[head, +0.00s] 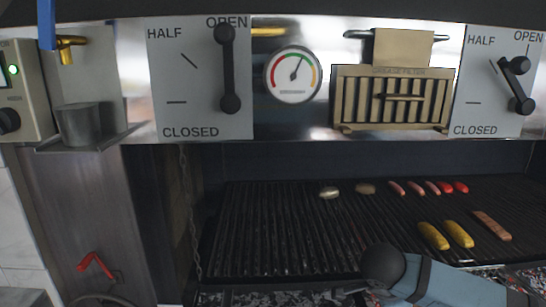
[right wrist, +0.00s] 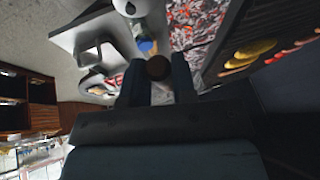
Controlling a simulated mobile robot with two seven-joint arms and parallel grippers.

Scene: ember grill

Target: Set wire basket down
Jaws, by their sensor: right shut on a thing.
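My right gripper (head: 418,278) is at the bottom right of the head view, in front of the grill, mostly cut off by the frame's edge. A dark round knob (head: 383,262) shows at its fingertips. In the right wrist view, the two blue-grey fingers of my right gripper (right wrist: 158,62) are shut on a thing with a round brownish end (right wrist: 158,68). Whether this is the wire basket's handle I cannot tell. No wire mesh can be made out in either view. My left gripper is not in view.
The grill grate (head: 270,230) holds sausages (head: 398,188), corn cobs (head: 433,236) and mushrooms (head: 330,192) at its right and back; its left part is clear. Glowing coals (right wrist: 197,22) show in the wrist view. A metal cup (head: 78,124) stands on a small shelf at left.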

